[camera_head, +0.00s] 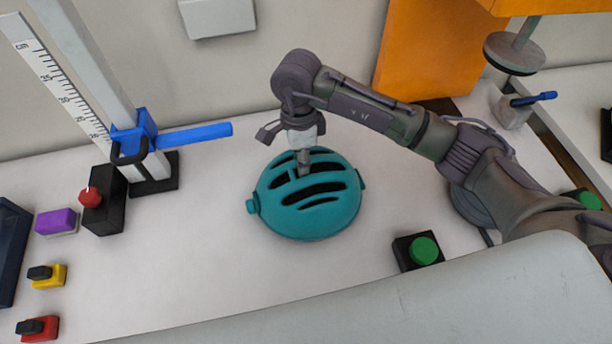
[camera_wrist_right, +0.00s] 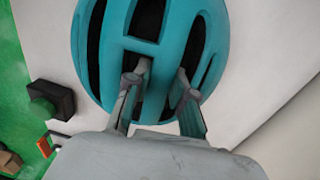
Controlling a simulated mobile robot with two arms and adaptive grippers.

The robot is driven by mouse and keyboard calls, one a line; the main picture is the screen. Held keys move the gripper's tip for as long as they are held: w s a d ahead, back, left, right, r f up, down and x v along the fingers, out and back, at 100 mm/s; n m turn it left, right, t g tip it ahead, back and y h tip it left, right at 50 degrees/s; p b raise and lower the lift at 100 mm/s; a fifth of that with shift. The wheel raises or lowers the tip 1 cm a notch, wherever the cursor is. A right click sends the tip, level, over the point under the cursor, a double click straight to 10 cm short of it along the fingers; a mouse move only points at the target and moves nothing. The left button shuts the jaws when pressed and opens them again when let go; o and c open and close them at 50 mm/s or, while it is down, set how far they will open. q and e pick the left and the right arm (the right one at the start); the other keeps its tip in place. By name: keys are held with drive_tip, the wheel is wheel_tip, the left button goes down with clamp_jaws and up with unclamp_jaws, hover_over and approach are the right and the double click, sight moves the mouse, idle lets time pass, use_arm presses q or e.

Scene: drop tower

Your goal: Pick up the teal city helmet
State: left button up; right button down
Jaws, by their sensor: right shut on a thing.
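The teal helmet (camera_head: 307,205) sits dome up on the white table in the middle of the head view, with dark vent slots across its top. It also fills the upper part of the right wrist view (camera_wrist_right: 178,55). My right gripper (camera_head: 303,165) points down onto the top of the helmet. In the right wrist view its two fingers (camera_wrist_right: 160,92) reach into the vents and are shut on a rib of the shell between them. I cannot tell whether the helmet is clear of the table. My left gripper is not in view.
Left of the helmet stands a measuring post with a blue arm (camera_head: 194,135) and a black box with a red knob (camera_head: 91,196). A green button box (camera_head: 420,251) is at the lower right. Small purple (camera_head: 56,221), yellow and red blocks lie at far left.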

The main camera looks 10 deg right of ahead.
drive_tip(key=shift+r, duration=0.1)
drive_tip(key=shift+w+r+b, duration=0.1)
drive_tip(key=shift+r+b, duration=0.2)
drive_tip(key=shift+r, duration=0.25)
wheel_tip(320, 180, up, 3)
drive_tip(key=shift+f+b, duration=0.15)
drive_tip(key=shift+b, duration=0.35)
drive_tip(key=s+d+r+b, duration=0.2)
drive_tip(key=s+d+r, duration=0.5)
drive_tip(key=d, duration=0.2)
drive_tip(key=shift+d, duration=0.2)
drive_tip(key=shift+s, duration=0.1)
